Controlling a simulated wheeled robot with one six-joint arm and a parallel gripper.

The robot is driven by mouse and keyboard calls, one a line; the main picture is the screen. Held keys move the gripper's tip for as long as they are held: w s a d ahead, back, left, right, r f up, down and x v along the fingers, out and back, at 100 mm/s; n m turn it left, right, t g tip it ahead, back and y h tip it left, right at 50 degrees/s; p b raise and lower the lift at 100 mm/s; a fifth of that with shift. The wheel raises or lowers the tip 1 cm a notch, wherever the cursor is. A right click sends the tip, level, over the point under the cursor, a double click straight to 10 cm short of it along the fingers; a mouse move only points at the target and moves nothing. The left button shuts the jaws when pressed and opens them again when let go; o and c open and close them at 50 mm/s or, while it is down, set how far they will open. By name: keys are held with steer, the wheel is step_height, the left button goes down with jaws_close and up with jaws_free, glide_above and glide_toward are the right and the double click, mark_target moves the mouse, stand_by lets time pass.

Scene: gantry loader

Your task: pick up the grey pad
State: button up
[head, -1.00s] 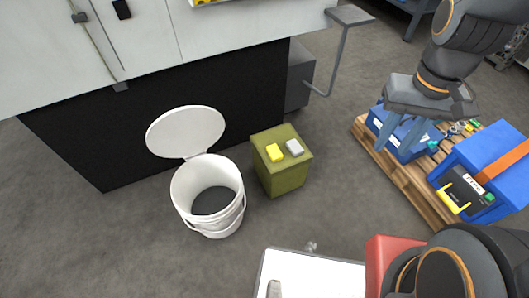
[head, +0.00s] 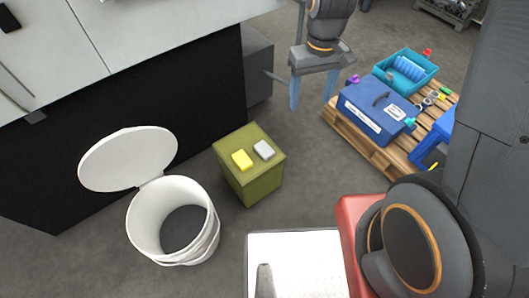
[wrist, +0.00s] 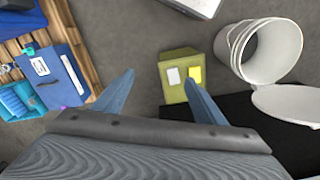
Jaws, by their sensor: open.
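The grey pad (head: 264,150) lies flat on top of the olive-green box (head: 262,186), to the right of a yellow pad (head: 242,160). In the wrist view the grey pad (wrist: 173,76) shows between my two fingers, nearer the right one, with the yellow pad (wrist: 195,74) beside it. My gripper (head: 312,104) is open and empty. In the head view it is up and to the right of the box, clear of the pads. Its blue fingers are spread wide in the wrist view.
A white bucket (head: 135,232) with its lid raised stands left of the box. A dark cabinet stands behind them. At the right, a wooden pallet (head: 363,143) bears a blue case (head: 378,108) and a teal bin (head: 432,72). Bare floor lies between box and pallet.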

steer(key=w+a+f+n+b, duration=0.1)
steer(key=w+a+f+b, duration=0.25)
steer(key=f, duration=0.45)
steer(key=w+a+f+n+b, duration=0.1)
steer(key=w+a+f+b, duration=0.2)
steer(key=f, duration=0.5)
steer(key=n+b, duration=0.3)
glide_above(264, 148)
step_height(264, 148, down, 17)
steer(key=shift+s+d+r, duration=0.1)
step_height(264, 148, down, 6)
steer(key=shift+f+b, duration=0.25)
steer(key=shift+b, duration=0.55)
steer(key=c, duration=1.1)
